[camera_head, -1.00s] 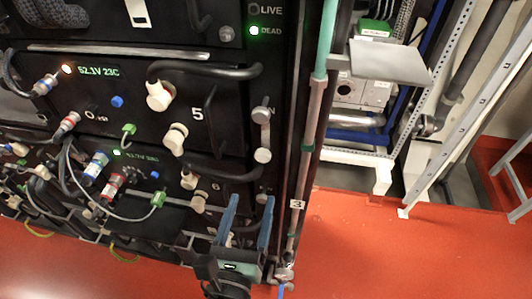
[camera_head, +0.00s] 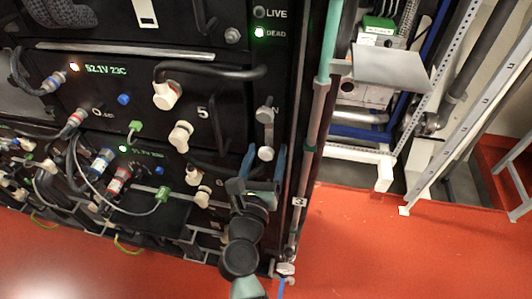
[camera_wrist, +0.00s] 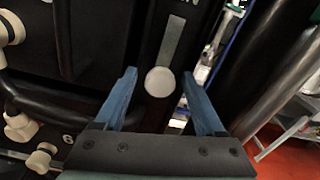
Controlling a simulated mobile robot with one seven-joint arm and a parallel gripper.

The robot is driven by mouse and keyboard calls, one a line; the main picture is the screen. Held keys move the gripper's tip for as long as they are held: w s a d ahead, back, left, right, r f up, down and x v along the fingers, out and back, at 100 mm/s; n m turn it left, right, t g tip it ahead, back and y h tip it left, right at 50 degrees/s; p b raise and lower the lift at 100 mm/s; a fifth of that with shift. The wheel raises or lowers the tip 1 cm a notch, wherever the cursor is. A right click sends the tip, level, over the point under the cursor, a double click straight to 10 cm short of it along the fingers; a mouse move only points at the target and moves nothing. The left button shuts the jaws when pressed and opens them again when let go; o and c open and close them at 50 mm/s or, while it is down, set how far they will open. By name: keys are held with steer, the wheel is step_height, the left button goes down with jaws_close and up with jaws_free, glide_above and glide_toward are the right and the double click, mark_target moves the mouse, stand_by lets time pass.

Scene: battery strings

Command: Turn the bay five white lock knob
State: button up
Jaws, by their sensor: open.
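The white lock knob of bay five (camera_head: 265,153) sits at the lower end of a grey strip at the bay's right edge, beside the "5" panel. In the wrist view the round white knob (camera_wrist: 160,81) shows face-on between my fingers, with the grey strip running up from it. My gripper (camera_head: 266,149) is open, its blue fingers one on each side of the knob in the picture. In the wrist view my gripper (camera_wrist: 159,74) shows clear gaps between both fingers and the knob. I cannot tell how far the fingertips are from the panel.
A black handle (camera_head: 210,70) and two cream knobs (camera_head: 166,95) (camera_head: 181,135) stick out of the bay five panel. Cable plugs (camera_head: 76,119) crowd the left. A teal and grey pipe (camera_head: 318,110) runs just right of the rack. Red floor (camera_head: 360,250) lies open at lower right.

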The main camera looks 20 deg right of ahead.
steer(key=shift+c, duration=0.2)
jaws_close()
steer(key=shift+r+n+p, duration=0.1)
steer(key=shift+n+p, duration=0.3)
steer(key=shift+p, duration=0.05)
steer(key=n+p, duration=0.3)
steer(key=shift+r+n, duration=0.1)
steer(key=shift+n, duration=0.3)
steer(key=n+p, duration=0.3)
steer(key=n, duration=0.1)
steer(key=shift+n, duration=0.3)
steer(key=n+p, duration=0.3)
steer(key=n, duration=0.1)
steer(key=n+p, duration=0.2)
steer(key=n, duration=0.2)
steer(key=shift+n, duration=0.3)
